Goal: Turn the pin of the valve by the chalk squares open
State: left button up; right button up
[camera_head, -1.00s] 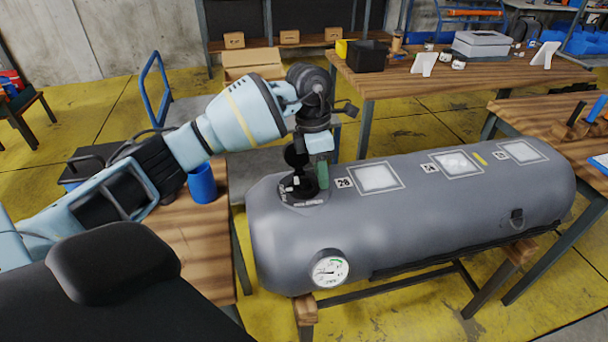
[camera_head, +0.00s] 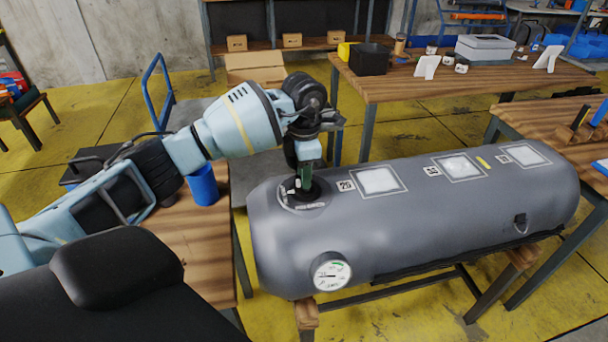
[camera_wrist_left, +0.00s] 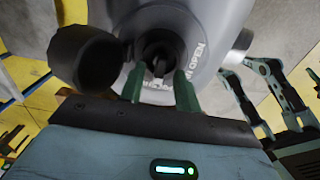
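The grey boat tube has a black round valve (camera_head: 301,191) at its left end, by a row of chalk squares (camera_head: 379,181). My left gripper (camera_head: 304,182) points down at the valve from above. In the left wrist view, its two green fingertips (camera_wrist_left: 159,87) stand on either side of the dark valve pin (camera_wrist_left: 158,66), apart, with gaps visible beside the pin. White lettering "OPEN" (camera_wrist_left: 190,70) is on the ring to the right. A round black cap (camera_wrist_left: 86,58) stands at the left, open.
A pressure gauge (camera_head: 331,272) sits on the tube's near side. A blue cup (camera_head: 203,184) stands on the wooden table (camera_head: 205,245) at left, close to my left arm. A bench (camera_head: 430,83) with boxes stands behind.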

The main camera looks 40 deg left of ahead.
pick_arm(q)
jog(key=shift+f, duration=0.6)
grip_shut()
